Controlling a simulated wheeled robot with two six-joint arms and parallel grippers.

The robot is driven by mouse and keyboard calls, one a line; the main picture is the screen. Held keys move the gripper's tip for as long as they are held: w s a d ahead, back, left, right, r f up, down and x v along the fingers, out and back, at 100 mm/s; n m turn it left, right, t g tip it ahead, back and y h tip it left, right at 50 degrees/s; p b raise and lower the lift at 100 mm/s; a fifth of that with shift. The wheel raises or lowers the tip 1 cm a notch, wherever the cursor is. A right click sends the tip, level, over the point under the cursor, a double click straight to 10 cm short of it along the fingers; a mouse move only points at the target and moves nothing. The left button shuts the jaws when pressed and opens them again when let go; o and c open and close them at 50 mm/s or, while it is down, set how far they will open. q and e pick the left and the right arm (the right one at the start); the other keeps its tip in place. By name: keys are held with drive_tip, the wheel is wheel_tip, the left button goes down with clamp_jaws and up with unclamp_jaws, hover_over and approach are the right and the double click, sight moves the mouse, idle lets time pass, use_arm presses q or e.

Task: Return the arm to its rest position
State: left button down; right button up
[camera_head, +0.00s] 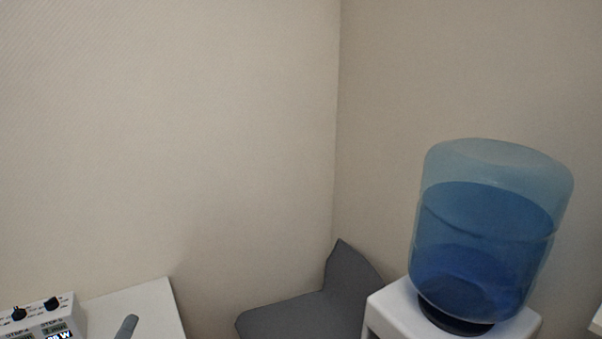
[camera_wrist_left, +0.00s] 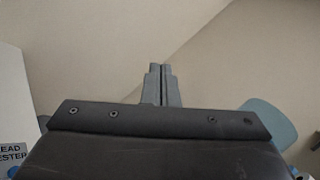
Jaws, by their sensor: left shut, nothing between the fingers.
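My left gripper (camera_head: 127,326) shows only as a small grey tip at the bottom left of the head view, in front of the white table top. In the left wrist view, its two grey fingers (camera_wrist_left: 162,84) are together with nothing between them, and they point toward the bare wall. The rest of the left arm is out of the head view. My right gripper is in neither view.
A white tester box (camera_head: 43,320) with black knobs sits on the white table (camera_head: 143,306). A grey chair (camera_head: 300,312) stands in the corner. A blue water bottle (camera_head: 485,240) stands on a white dispenser (camera_head: 393,312) at right. The space above the table is clear.

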use_arm(q)
drive_tip(key=s+a+f+n+g+y, duration=0.85)
drive_tip(key=n+y, duration=0.25)
drive_tip(key=n, duration=1)
drive_tip(key=s+d+f+n+g+h, duration=0.3)
drive_tip(key=s+d+f+n+g, duration=0.15)
drive_tip(key=s+f, duration=0.3)
drive_tip(key=s+d+f+n+g+h, duration=0.35)
drive_tip(key=s+d+f+g, duration=0.2)
drive_tip(key=s, duration=0.35)
wheel_tip(320, 180, down, 25)
drive_tip(key=a, duration=0.3)
drive_tip(key=s+d+f+g, duration=0.1)
drive_tip(key=s+f, duration=1.3)
drive_tip(key=f, duration=0.1)
drive_tip(key=shift+s+d+f+g+h, duration=0.15)
drive_tip(key=shift+s+d+g+h, duration=0.2)
drive_tip(key=shift+h, duration=0.1)
